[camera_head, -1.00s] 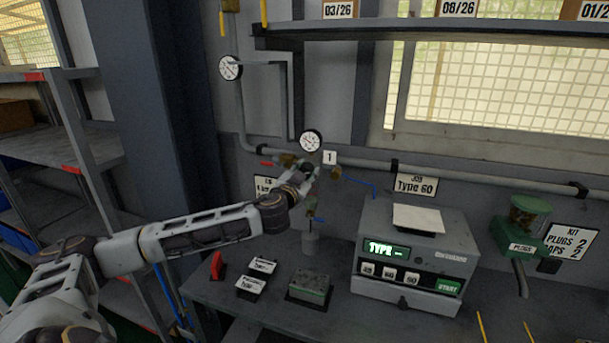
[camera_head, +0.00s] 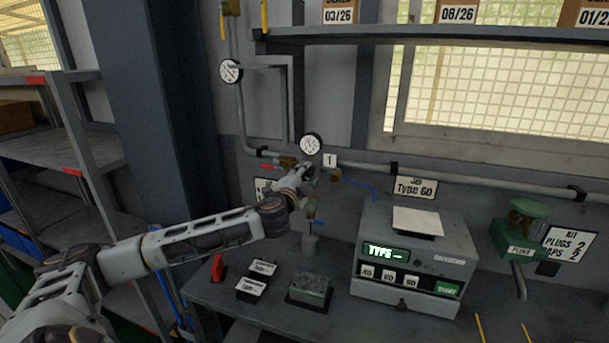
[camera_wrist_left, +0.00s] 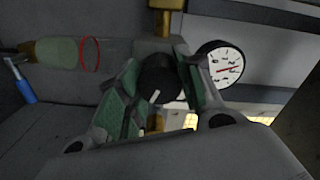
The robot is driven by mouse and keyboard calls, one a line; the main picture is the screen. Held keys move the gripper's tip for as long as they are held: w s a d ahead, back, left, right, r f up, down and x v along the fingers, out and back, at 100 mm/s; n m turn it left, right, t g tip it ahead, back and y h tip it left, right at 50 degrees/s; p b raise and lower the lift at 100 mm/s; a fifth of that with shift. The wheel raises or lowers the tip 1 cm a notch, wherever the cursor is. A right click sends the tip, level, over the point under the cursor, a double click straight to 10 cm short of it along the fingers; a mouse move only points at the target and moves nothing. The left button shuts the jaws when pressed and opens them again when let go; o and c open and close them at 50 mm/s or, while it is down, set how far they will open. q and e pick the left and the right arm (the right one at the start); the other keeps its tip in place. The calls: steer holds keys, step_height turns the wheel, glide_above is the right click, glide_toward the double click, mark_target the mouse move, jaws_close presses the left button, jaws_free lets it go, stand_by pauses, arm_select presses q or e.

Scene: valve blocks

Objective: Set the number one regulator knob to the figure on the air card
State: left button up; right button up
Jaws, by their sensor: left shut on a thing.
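The black regulator knob (camera_wrist_left: 160,80) with a white pointer mark sits between the fingers of my left gripper (camera_wrist_left: 165,95) in the left wrist view, and the gripper is shut on it. In the head view my left gripper (camera_head: 306,174) reaches the regulator below the round gauge (camera_head: 311,145), and the hand hides the knob. The gauge (camera_wrist_left: 219,64) also shows in the left wrist view with a red needle. A white tag "1" (camera_head: 330,160) is beside it. The air card (camera_head: 263,190) is mostly hidden behind the hand. My right gripper is out of view.
A grey pipe (camera_head: 450,174) runs along the wall. A second gauge (camera_head: 231,71) is at upper left. The test box (camera_head: 412,250) with a green "TYPE" display stands on the bench.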

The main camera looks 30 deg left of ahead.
arm_select(q)
steer(key=m+p, duration=0.1)
steer(key=m, duration=0.2)
steer(key=shift+r, duration=0.1)
steer(key=m+p, duration=0.2)
steer(key=m, duration=0.2)
steer(key=shift+m, duration=1.5)
steer(key=shift+m+p, duration=0.35)
steer(key=shift+m, duration=1.15)
steer(key=shift+f, duration=0.2)
steer(key=o, duration=1)
steer(key=shift+o, duration=0.2)
steer(key=shift+s, duration=0.15)
steer(key=v, duration=1.1)
steer(key=shift+s+d, duration=0.25)
steer(key=shift+s, duration=0.1)
